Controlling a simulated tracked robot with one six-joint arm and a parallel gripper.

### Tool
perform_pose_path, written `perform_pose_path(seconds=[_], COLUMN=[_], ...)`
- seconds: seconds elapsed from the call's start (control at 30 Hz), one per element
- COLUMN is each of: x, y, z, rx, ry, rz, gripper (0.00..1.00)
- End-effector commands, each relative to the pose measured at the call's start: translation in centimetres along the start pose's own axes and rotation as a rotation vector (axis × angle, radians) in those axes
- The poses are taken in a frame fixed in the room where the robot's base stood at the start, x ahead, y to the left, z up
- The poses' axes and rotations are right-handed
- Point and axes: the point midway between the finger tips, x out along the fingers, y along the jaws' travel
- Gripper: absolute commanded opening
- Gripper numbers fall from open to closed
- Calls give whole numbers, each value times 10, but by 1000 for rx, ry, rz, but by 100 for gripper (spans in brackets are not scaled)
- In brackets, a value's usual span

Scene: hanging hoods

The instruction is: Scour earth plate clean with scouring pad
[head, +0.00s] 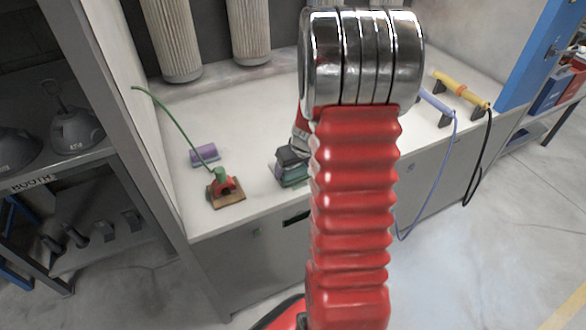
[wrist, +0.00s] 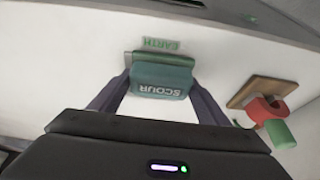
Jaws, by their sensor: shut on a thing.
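The scouring pad (wrist: 162,80) is a teal block marked SCOUR. My gripper (wrist: 155,92) is shut on it, with one finger at each side. In the head view, the pad (head: 293,174) shows low over the counter's front part, left of my red arm, which partly covers my gripper. A green EARTH label (wrist: 161,44) lies on the counter just beyond the pad in the wrist view. The earth plate itself is not clearly seen; the pad may hide it. I cannot tell whether the pad touches the surface.
A red and green clamp (head: 222,184) with a green cable sits on a wooden board (head: 228,203) to the left. A purple block (head: 204,155) lies behind it. Yellow (head: 462,91) and blue rods rest on supports at right. The white counter (head: 235,115) between is mostly clear.

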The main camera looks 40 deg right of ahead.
Motion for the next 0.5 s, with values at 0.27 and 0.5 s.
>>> perform_pose_path(seconds=[0.27,0.5], x=[-28,-47], y=[0,-2], z=[-14,-23], rx=[-4,-7], ry=[7,8], rz=[4,3], gripper=[49,49])
